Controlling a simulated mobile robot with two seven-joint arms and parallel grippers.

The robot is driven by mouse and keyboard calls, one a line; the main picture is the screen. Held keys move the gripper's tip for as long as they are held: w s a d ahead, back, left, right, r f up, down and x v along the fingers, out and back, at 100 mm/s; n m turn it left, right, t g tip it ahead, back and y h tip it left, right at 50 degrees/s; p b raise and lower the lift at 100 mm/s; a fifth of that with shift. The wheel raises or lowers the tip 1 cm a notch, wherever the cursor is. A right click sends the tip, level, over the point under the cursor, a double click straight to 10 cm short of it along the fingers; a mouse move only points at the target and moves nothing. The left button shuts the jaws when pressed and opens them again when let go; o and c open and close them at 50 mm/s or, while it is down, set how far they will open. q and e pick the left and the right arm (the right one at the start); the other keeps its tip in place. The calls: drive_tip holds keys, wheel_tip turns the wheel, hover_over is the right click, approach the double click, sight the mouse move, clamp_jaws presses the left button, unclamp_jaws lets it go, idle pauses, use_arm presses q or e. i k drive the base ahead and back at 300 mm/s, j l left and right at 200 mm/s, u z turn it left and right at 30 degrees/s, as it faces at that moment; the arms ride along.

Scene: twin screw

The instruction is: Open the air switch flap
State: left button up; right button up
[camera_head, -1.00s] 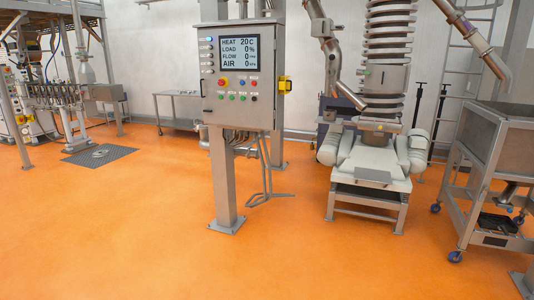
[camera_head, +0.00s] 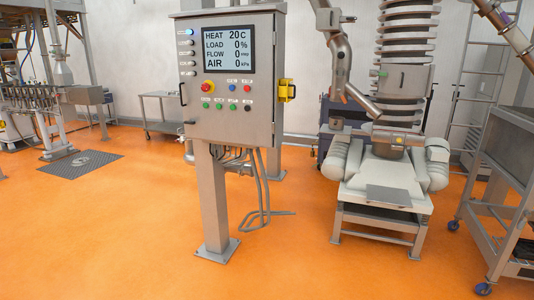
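A grey control cabinet (camera_head: 228,120) stands on a metal post left of the middle in the head view. Its screen (camera_head: 228,50) reads HEAT 20 C, LOAD 0 %, FLOW 0 and AIR 0 kPa. A yellow fitting (camera_head: 287,91) sits on the cabinet's right side; it may be the air switch with its flap, but it is too small to tell its state. Red, yellow, blue, green and black buttons show on the cabinet's front. Neither of my grippers is in view.
Open orange floor (camera_head: 130,240) lies in front of the cabinet. Cables hang below it. A light machine on a metal stand (camera_head: 383,222) is to the right, and a wheeled metal cart (camera_head: 510,150) is at the right edge. A table (camera_head: 165,110) stands behind.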

sight(285, 93)
drive_tip(key=i+l, duration=0.1)
drive_tip(key=i, duration=2.6)
drive_tip(key=i+u, duration=0.3)
drive_tip(key=i+j, duration=0.05)
